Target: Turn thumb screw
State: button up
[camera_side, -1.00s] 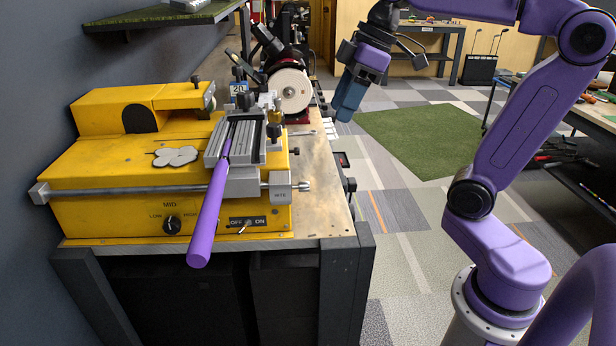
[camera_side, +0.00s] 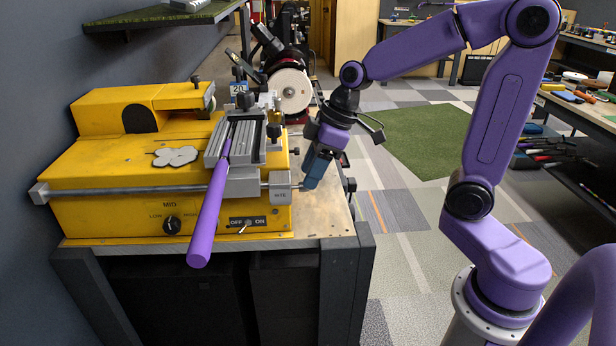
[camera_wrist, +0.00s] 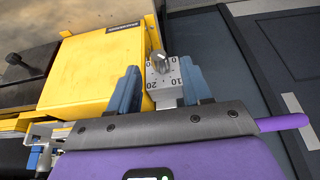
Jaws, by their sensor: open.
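The thumb screw (camera_wrist: 161,60) is a small silver knob on the side of a metal block with number marks (camera_wrist: 165,88), seen between my fingers in the wrist view. In the side view the silver block (camera_side: 280,188) sits at the right end of the machine's rod, and my finger mostly hides the screw. My gripper (camera_side: 309,185) is open, with its blue fingers pointing down at the block's right side. In the wrist view my gripper (camera_wrist: 160,68) has one finger on each side of the knob. I cannot tell whether either finger touches it.
The yellow machine (camera_side: 100,200) stands on the bench (camera_side: 325,225), left of my gripper. A purple club shaft (camera_side: 209,215) sticks out from its clamp toward the front. A grinding wheel (camera_side: 291,90) stands behind. Open floor lies right of the bench.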

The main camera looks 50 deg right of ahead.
jog(key=shift+x, duration=1.2)
grip_shut()
jog(key=shift+d, duration=0.1)
jog(key=shift+w+d+f+m+g+y, duration=0.3)
jog(key=shift+m+g+y, duration=0.45)
jog(key=shift+g+y, duration=1.2)
jog(key=shift+w+d+f+m+g+y, duration=0.35)
jog(key=shift+m+g+y, duration=0.65)
jog(key=shift+y, duration=1.45)
jog(key=shift+w+d+f+m+g+y, duration=0.15)
jog(key=shift+f+m+g+y, duration=0.3)
jog(key=shift+g+y, duration=1.65)
